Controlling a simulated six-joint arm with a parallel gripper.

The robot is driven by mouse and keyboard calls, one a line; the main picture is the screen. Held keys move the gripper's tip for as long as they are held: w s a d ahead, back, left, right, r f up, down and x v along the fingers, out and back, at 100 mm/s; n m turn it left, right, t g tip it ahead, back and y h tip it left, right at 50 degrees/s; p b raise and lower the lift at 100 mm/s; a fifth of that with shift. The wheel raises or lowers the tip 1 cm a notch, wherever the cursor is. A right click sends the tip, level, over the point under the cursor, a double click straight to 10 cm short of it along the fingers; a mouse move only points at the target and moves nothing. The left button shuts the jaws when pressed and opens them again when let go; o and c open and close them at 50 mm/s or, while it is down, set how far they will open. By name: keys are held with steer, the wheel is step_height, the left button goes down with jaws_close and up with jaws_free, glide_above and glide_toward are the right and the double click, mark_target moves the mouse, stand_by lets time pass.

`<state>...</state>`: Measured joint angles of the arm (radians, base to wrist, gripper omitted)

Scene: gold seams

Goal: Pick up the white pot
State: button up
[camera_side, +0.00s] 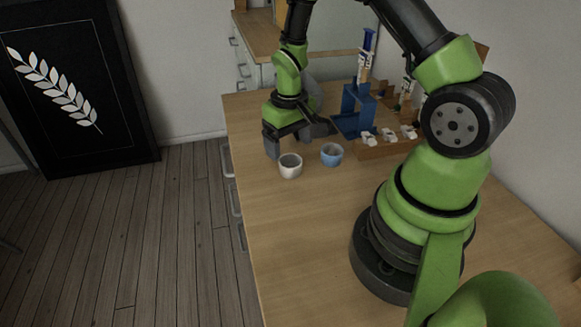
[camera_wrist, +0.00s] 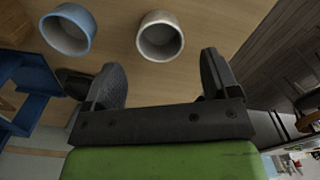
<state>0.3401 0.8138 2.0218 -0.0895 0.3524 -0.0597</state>
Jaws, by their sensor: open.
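The white pot (camera_side: 290,166) stands upright on the wooden table near its left edge in the side view. In the wrist view the white pot (camera_wrist: 160,37) lies ahead of the fingers, roughly between their lines and apart from them. My gripper (camera_side: 291,146) is open and low over the table, just behind the white pot in the side view. Its two fingers (camera_wrist: 166,78) are spread wide with nothing between them. A blue pot (camera_side: 332,154) stands right of the white pot; it also shows at upper left in the wrist view (camera_wrist: 68,30).
A blue stand (camera_side: 355,112) with a syringe-like tube (camera_side: 366,55) is behind the blue pot. A wooden rack (camera_side: 385,147) with small white pieces (camera_side: 388,136) is to its right. The table (camera_side: 300,230) is clear in front of the pots. Its left edge is close to the white pot.

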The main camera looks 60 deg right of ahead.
mark_target(290, 158)
steer(key=f, duration=0.4)
steer(key=shift+s+a+f, duration=0.1)
steer(key=shift+s+f, duration=0.1)
steer(key=shift+f, duration=0.1)
steer(key=c, duration=1)
steer(key=shift+r, duration=0.2)
